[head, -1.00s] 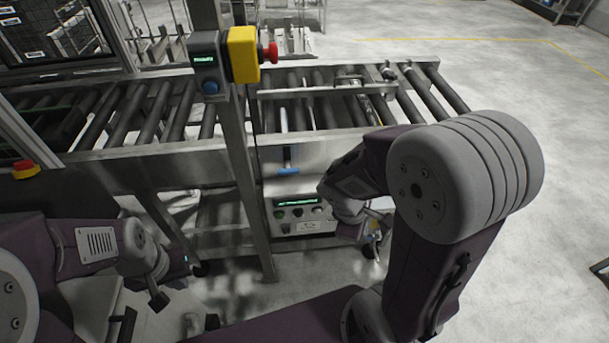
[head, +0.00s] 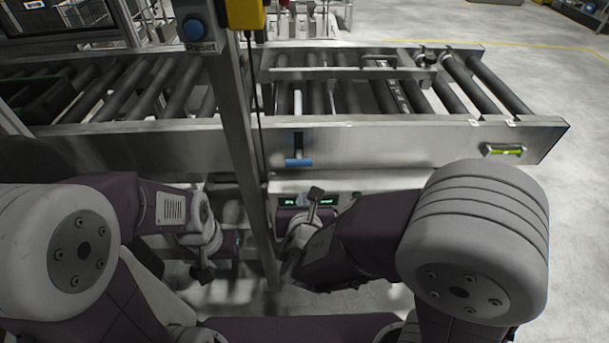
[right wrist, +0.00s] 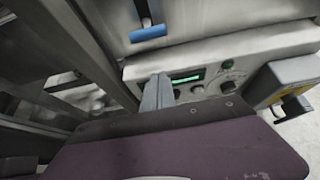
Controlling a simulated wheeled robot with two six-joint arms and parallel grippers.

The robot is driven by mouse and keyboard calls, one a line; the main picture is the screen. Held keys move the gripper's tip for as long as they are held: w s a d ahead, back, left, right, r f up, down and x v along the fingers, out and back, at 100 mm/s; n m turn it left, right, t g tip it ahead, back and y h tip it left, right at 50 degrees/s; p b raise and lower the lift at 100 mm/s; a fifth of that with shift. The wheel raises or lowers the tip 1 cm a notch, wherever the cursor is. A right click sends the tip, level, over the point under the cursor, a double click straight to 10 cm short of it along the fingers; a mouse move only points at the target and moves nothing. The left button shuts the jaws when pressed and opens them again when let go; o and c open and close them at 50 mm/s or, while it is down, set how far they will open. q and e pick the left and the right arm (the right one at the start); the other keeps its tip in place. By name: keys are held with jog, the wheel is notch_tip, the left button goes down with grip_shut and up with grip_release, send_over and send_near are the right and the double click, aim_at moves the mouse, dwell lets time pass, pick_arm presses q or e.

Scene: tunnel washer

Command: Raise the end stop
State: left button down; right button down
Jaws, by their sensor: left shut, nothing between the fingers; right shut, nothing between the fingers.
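A lever with a blue handle (head: 298,162) sticks out of a slot in the near side rail of the roller conveyor (head: 400,140). The blue handle also shows at the top of the right wrist view (right wrist: 148,34). A stop-like metal fitting (head: 427,72) sits among the rollers; I cannot tell whether it is the end stop, or whether it is up or down. My right gripper (head: 315,193) is shut and empty, below the handle and apart from it; its fingers show in the right wrist view (right wrist: 158,92). My left gripper (head: 203,272) is shut and empty, low at the left.
A control box with a green display (right wrist: 190,77) hangs under the rail, close to my right gripper. A steel post (head: 240,130) with a blue Reset button (head: 193,29) stands left of the handle. The floor right of the conveyor is clear.

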jog(key=x, duration=0.9)
jog(key=shift+f, duration=0.15)
jog(key=r, duration=0.1)
jog(key=w+r+p, duration=0.1)
jog(key=r+p, duration=0.1)
jog(key=shift+w, duration=0.3)
jog(key=shift+r, duration=0.45)
